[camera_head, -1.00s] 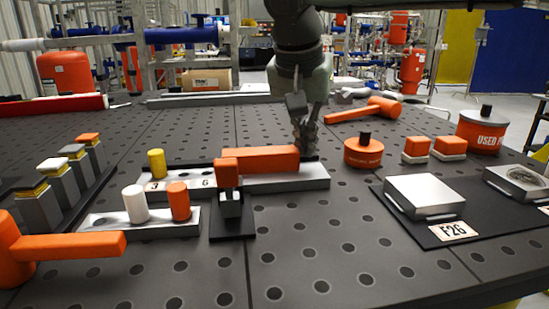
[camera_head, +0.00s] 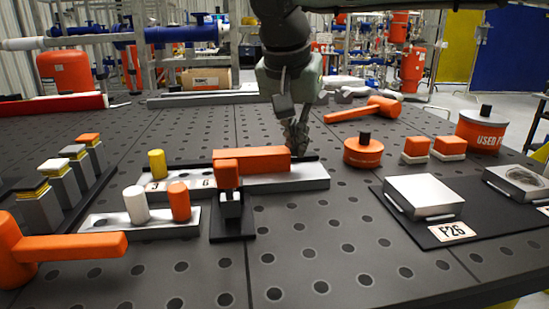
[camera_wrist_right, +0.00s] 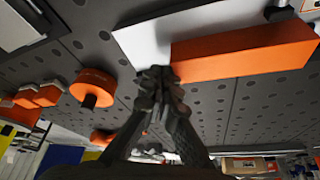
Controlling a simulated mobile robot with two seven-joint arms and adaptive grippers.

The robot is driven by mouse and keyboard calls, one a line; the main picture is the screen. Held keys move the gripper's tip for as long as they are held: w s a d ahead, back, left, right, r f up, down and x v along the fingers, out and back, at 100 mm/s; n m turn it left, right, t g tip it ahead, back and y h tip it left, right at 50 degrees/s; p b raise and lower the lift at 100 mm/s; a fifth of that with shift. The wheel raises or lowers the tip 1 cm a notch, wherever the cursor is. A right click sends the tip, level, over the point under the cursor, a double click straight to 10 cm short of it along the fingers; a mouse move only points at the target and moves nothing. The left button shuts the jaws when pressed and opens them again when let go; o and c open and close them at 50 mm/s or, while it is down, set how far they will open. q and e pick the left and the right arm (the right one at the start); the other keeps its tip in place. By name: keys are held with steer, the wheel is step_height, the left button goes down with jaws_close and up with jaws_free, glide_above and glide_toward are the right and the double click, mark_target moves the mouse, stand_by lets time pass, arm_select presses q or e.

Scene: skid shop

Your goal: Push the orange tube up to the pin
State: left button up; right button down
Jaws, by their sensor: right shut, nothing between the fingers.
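The orange tube (camera_head: 262,159), a long square-edged bar, lies along a pale rail (camera_head: 308,179) marked with digits. An upright yellow peg (camera_head: 157,163) stands at the rail's left end, apart from the tube; no part is clearly labelled as the pin. My right gripper (camera_head: 299,147) is shut and empty at the tube's right end. In the right wrist view its fingertips (camera_wrist_right: 162,72) are at the end of the tube (camera_wrist_right: 245,52), apparently touching it. My left gripper is not in view.
A white peg (camera_head: 135,204) and an orange peg (camera_head: 179,201) stand on a front plate (camera_head: 105,223). An orange disc (camera_head: 363,152) sits right of the rail. The front middle of the table is clear.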

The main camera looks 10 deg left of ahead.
mark_target(259, 150)
steer(key=shift+s+a+p, duration=0.4)
steer(key=shift+a, duration=0.9)
steer(key=shift+s+a+p, duration=0.4)
steer(key=shift+a, duration=0.85)
steer(key=shift+s+a+p, duration=0.4)
steer(key=shift+a, duration=0.9)
stand_by(0.7)
steer(key=shift+d, duration=0.15)
steer(key=shift+w+d, duration=0.2)
steer(key=shift+d, duration=0.25)
step_height(259, 150, up, 3)
steer(key=p, duration=0.2)
steer(key=shift+p, duration=0.3)
steer(key=shift+r, duration=2.05)
